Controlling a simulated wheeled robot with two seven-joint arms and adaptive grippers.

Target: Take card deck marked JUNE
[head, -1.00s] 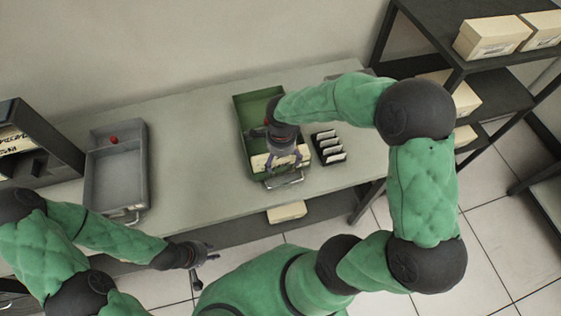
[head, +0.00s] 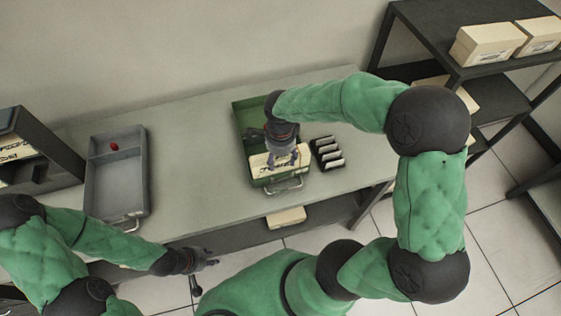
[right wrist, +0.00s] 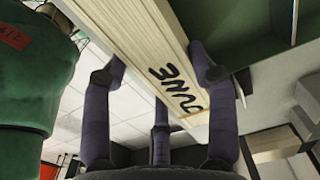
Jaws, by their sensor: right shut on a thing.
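A cream card deck (head: 262,160) is at the front part of the green tray (head: 243,130) on the bench. In the right wrist view the deck (right wrist: 140,45) shows the handwritten word JUNE on its edge. My right gripper (head: 284,160) is over the tray's front, its fingers shut on the deck from both sides. It also shows in the right wrist view (right wrist: 165,75). My left gripper (head: 212,258) hangs in front of the bench, away from the deck and empty; its fingers look apart.
A grey tray (head: 120,185) with a small red thing (head: 114,147) stands at the left of the bench. A black rack (head: 327,153) with white pieces is just right of the green tray. Boxes (head: 487,45) sit on the right shelf. The bench between the trays is clear.

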